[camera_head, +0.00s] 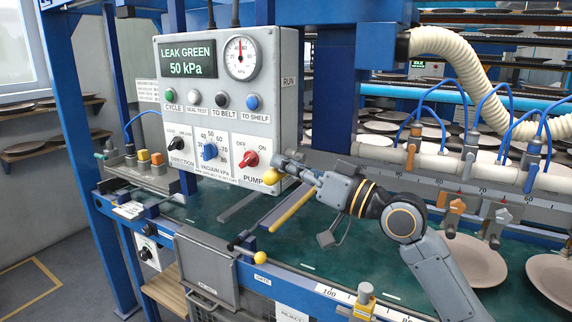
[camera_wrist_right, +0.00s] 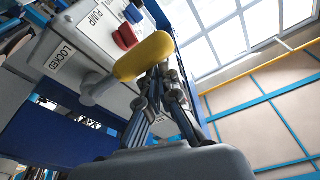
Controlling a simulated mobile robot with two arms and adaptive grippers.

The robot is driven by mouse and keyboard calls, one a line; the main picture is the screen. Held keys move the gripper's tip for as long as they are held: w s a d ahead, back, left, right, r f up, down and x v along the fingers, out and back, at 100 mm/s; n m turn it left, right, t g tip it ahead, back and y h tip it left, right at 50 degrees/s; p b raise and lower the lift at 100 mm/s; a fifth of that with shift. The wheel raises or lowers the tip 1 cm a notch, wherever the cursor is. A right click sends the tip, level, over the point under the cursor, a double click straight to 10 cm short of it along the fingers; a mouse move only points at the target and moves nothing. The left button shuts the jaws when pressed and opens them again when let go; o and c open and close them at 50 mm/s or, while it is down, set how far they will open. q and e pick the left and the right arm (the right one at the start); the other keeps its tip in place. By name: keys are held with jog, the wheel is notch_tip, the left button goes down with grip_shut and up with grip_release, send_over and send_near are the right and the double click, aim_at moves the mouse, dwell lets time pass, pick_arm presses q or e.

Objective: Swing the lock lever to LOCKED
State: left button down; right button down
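The lock lever is on the side of the grey control box (camera_head: 228,105). Its yellow handle (camera_wrist_right: 143,56) crosses the middle of the right wrist view, on a grey pivot beside the LOCKED label (camera_wrist_right: 61,55). In the head view its rounded yellow end (camera_head: 271,177) shows below the PUMP switch. My right gripper (camera_wrist_right: 160,85) has its fingers close together at the handle, and they look shut. The tips are partly hidden by the handle, so a grasp on it is not clear. In the head view the right gripper (camera_head: 284,164) is right beside the yellow end. My left gripper is not in view.
A red PUMP switch (camera_head: 250,159) and a blue vacuum dial (camera_head: 210,151) sit close by on the panel. Below are a yellow bar (camera_head: 294,209) and a yellow-knobbed gate lever (camera_head: 260,257). Plates (camera_head: 473,262) lie on the green belt at right.

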jog(key=shift+a+f, duration=0.15)
jog(key=shift+f, duration=0.35)
notch_tip(320, 180, up, 5)
jog(key=p, duration=0.5)
jog(key=b+v, duration=0.4)
jog(key=v, duration=0.5)
jog(key=shift+d, duration=0.45)
jog(key=shift+w+f, duration=0.1)
jog(key=shift+w, duration=0.05)
